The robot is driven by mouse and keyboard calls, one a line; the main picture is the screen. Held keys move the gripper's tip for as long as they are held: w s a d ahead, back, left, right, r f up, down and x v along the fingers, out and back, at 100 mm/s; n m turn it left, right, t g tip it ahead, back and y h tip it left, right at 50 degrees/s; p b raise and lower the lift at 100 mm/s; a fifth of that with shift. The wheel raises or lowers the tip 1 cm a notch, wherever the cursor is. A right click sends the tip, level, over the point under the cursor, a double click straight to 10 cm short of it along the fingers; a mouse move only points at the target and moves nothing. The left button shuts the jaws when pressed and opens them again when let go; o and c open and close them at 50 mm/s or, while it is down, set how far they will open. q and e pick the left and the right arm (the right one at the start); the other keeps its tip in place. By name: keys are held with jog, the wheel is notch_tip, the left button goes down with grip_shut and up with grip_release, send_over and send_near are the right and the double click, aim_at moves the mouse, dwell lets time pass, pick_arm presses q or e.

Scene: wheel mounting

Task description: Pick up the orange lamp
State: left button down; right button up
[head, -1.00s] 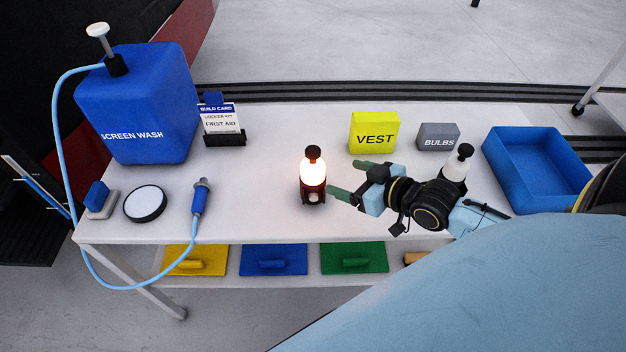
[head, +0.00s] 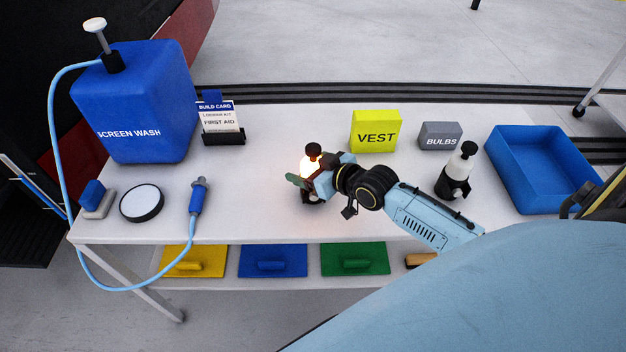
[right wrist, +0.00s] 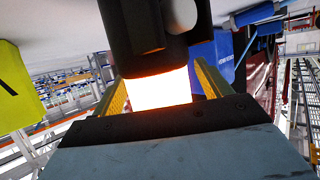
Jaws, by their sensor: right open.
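The orange lamp (head: 309,164) stands on the white table, glowing, with a black cap on top and a dark base. My right gripper (head: 304,184) is at the lamp, partly covering its lower body in the head view. In the right wrist view the glowing lamp (right wrist: 162,90) lies between the two green-edged fingers of the right gripper (right wrist: 160,88), which are open on either side of it. Whether either finger touches it cannot be told. My left gripper is not in view.
The yellow VEST box (head: 375,132), grey BULBS box (head: 440,136) and blue tray (head: 541,190) are farther right. The blue SCREEN WASH container (head: 135,105) is at left.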

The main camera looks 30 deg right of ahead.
jog(key=shift+w, duration=0.15)
jog(key=c, duration=1.3)
